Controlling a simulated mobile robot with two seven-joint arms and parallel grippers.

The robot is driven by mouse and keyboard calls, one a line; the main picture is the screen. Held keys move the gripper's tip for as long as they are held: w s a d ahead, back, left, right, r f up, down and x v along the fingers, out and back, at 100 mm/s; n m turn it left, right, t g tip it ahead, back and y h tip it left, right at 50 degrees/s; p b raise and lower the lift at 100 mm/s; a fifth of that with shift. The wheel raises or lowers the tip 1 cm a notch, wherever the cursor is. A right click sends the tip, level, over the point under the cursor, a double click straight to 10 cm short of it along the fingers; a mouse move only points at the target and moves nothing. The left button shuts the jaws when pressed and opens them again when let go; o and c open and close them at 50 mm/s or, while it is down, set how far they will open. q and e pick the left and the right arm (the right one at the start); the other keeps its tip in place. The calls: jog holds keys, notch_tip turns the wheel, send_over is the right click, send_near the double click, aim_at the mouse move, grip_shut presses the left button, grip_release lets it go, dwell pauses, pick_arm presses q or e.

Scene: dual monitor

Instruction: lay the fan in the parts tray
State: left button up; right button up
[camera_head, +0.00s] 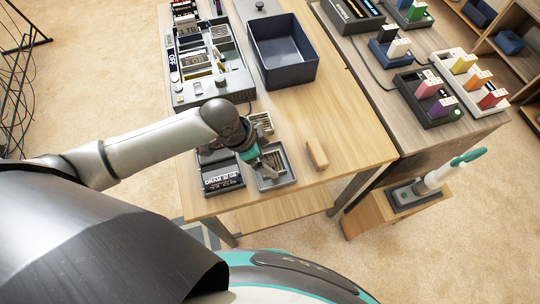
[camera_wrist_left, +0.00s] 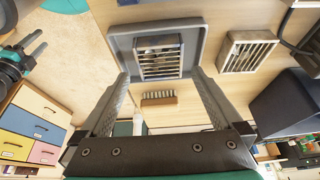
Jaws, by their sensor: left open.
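The parts tray (camera_head: 284,181) is a small grey tray near the table's front edge. In the left wrist view the tray (camera_wrist_left: 120,42) has a slatted metal block (camera_wrist_left: 159,58), which looks like the fan, lying flat inside its walls. A similar slatted block (camera_wrist_left: 246,52) lies outside the tray on the table; it also shows in the head view (camera_head: 262,122). My left gripper (camera_head: 268,163) is above the tray, its fingers apart and empty in the left wrist view (camera_wrist_left: 165,85). A dark shape at that view's left edge may be my right gripper (camera_wrist_left: 28,52); its jaws are unclear.
A dark labelled case (camera_head: 222,178) stands left of the tray, a small wooden brush-like block (camera_head: 317,155) right of it. Behind are a blue-grey bin (camera_head: 284,75) and a grey parts organiser (camera_head: 212,92). Bare tabletop lies right of the bin.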

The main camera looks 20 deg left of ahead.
pick_arm(q)
jog(key=p+v, duration=0.2)
jog(key=v, duration=0.6)
jog(key=shift+r, duration=0.35)
